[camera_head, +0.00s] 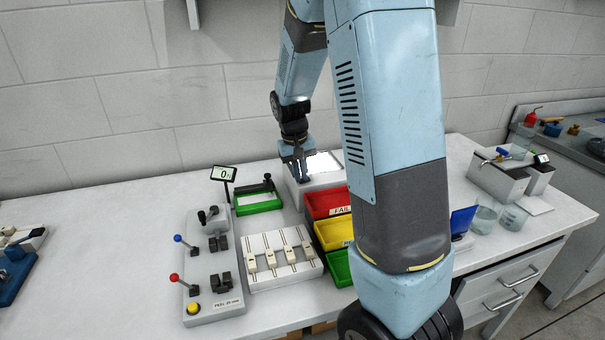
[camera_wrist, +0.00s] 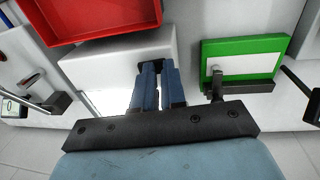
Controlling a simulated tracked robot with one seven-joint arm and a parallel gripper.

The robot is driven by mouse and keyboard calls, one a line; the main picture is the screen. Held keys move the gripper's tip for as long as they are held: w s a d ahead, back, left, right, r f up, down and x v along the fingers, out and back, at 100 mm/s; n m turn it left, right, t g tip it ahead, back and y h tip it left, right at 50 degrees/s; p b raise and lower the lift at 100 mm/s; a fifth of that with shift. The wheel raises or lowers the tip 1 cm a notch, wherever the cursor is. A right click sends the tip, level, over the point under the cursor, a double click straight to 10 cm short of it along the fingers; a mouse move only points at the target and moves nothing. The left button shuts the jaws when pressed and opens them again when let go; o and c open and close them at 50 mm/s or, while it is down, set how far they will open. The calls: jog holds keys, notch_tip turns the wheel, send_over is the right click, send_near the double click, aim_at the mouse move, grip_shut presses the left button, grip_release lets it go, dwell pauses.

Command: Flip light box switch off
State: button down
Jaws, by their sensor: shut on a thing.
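The light box (camera_head: 325,181) is a white box at the back of the bench, with a bright white panel (camera_head: 322,163) on top. In the wrist view its white side (camera_wrist: 100,62) lies beyond my fingers. My gripper (camera_head: 301,178) reaches down at the box's left end. In the wrist view the blue fingers of my gripper (camera_wrist: 158,84) are close together, shut on a small dark piece at the box, which looks like the switch (camera_wrist: 153,64). The fingers hide most of it, so its position cannot be told.
A green tray (camera_head: 258,207) stands left of the box. Red (camera_head: 314,211) and yellow (camera_head: 325,241) bins stand in front, near a white slider panel (camera_head: 258,281). A lever console (camera_head: 217,303) is at the left. My arm covers the bench's right middle.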

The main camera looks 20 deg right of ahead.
jog(key=shift+s+d+f, duration=0.15)
jog(key=shift+s+f, duration=0.35)
jog(key=shift+s, duration=0.15)
jog(key=shift+s+d+r+g, duration=0.15)
jog(key=shift+d+g, duration=0.15)
jog(key=shift+d, duration=0.6)
jog(key=shift+r, duration=0.15)
notch_tip(320, 180, up, 8)
jog(key=a, duration=0.1)
jog(key=shift+a+r, duration=0.25)
jog(key=shift+a, duration=0.1)
jog(key=shift+w, duration=0.2)
